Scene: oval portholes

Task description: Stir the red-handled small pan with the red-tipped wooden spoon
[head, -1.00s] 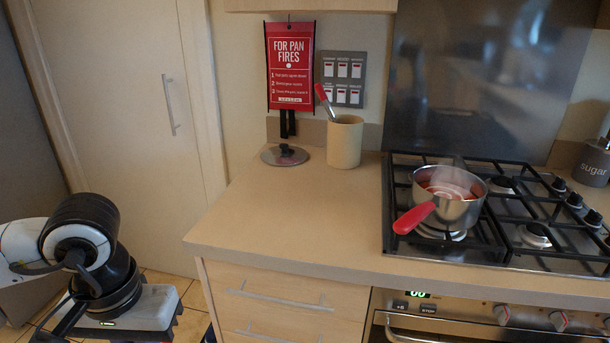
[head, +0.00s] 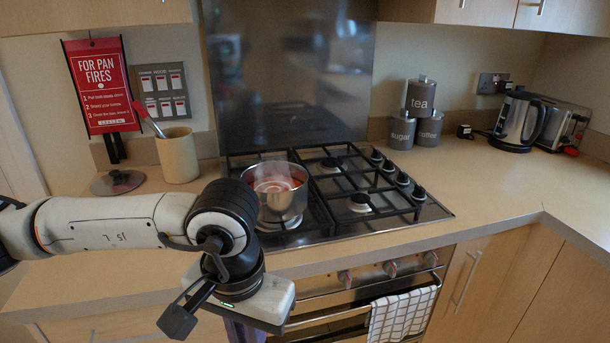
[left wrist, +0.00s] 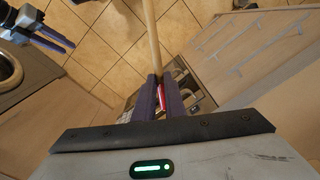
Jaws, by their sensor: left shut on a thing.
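The small pan (head: 277,197) stands on the front left burner in the head view, with red contents and steam. My left arm hides its red handle. My left gripper (left wrist: 158,88) is shut on a wooden shaft with a red end, the red-tipped wooden spoon (left wrist: 152,35). In the head view my left wrist is in front of the pan, by the counter's front edge, and the spoon is hidden. The spoon's far end runs out of the left wrist view. My right gripper (left wrist: 52,36) seems to show at the top left of that view; its opening is unclear.
A crock (head: 178,156) holds a red-handled utensil, beside a lid (head: 117,182). The gas hob (head: 385,215) has raised black grates. Canisters (head: 402,130) and a kettle (head: 520,120) stand further right. A checked towel (head: 402,312) hangs on the oven. The right counter has free room.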

